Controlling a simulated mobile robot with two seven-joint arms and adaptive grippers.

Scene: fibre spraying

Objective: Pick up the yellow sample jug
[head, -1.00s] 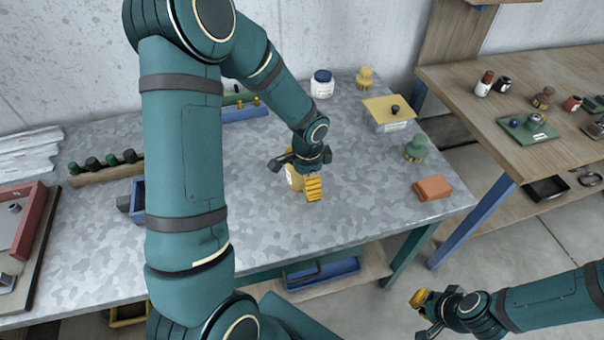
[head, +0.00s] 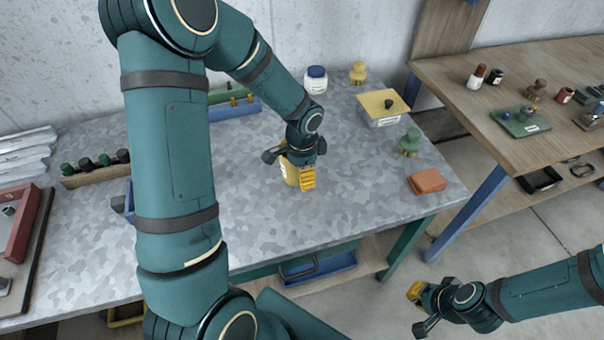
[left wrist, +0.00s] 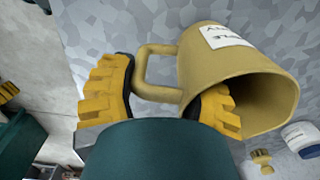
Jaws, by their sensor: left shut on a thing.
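The yellow sample jug (head: 290,174) is at the middle of the grey speckled table (head: 250,215) in the head view, partly hidden behind my left gripper (head: 299,170). In the left wrist view the jug (left wrist: 222,75) shows its open mouth, a white label and its loop handle (left wrist: 156,92). My left gripper (left wrist: 162,98) is shut on the jug, with its yellow fingers on either side of the handle. I cannot tell whether the jug's base touches the table. My right gripper (head: 420,305) is off the table at lower right, apart from the jug; its finger opening is unclear.
A white jar (head: 316,79), a yellow-lidded box (head: 384,108), a green knobbed piece (head: 409,143) and an orange block (head: 427,181) stand behind and right of the jug. A wooden bench (head: 470,110) is at right. The front of the table is clear.

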